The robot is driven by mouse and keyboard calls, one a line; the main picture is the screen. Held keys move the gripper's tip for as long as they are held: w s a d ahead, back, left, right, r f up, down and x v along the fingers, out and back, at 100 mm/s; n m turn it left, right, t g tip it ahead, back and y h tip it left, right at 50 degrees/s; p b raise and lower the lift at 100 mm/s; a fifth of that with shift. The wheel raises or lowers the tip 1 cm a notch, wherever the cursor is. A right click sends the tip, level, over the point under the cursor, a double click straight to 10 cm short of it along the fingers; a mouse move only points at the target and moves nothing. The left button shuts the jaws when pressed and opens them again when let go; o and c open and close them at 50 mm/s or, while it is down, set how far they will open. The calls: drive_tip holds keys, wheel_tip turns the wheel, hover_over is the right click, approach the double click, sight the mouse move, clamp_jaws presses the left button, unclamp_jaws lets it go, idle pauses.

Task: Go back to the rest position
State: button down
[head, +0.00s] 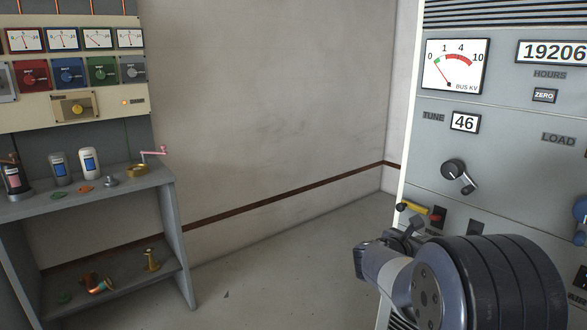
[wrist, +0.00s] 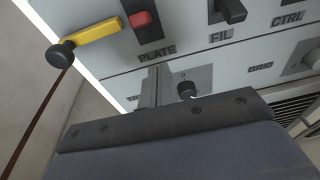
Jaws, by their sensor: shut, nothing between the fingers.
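My gripper (head: 408,234) is at the lower right of the head view, in front of the lower panel of the grey transmitter cabinet (head: 505,140). In the wrist view my gripper (wrist: 157,84) shows as a narrow shut shape with nothing held, close in front of the panel. A small black knob (wrist: 186,90) sits just right of the fingers; whether they touch it I cannot tell. Above are a yellow handle (wrist: 92,31) with a black ball end, a red PLATE switch (wrist: 143,22) and a black FIL switch (wrist: 231,10).
A GRID knob (wrist: 312,58) is at the right. The cabinet carries a meter (head: 455,66) and a black tune crank (head: 456,172). At left, a grey shelf (head: 160,182) holds jars and small parts below a meter panel (head: 75,70). Bare floor (head: 290,250) lies between.

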drive_tip(key=shift+w+d+f+t+h+b, duration=0.8)
drive_tip(key=shift+f+b, duration=0.85)
drive_tip(key=shift+b, duration=1.6)
drive_tip(key=p+v, duration=0.1)
drive_tip(key=v, duration=0.7)
drive_tip(key=shift+s+a+r, duration=0.25)
drive_tip(key=shift+r, duration=0.05)
drive_tip(key=shift+d, duration=0.15)
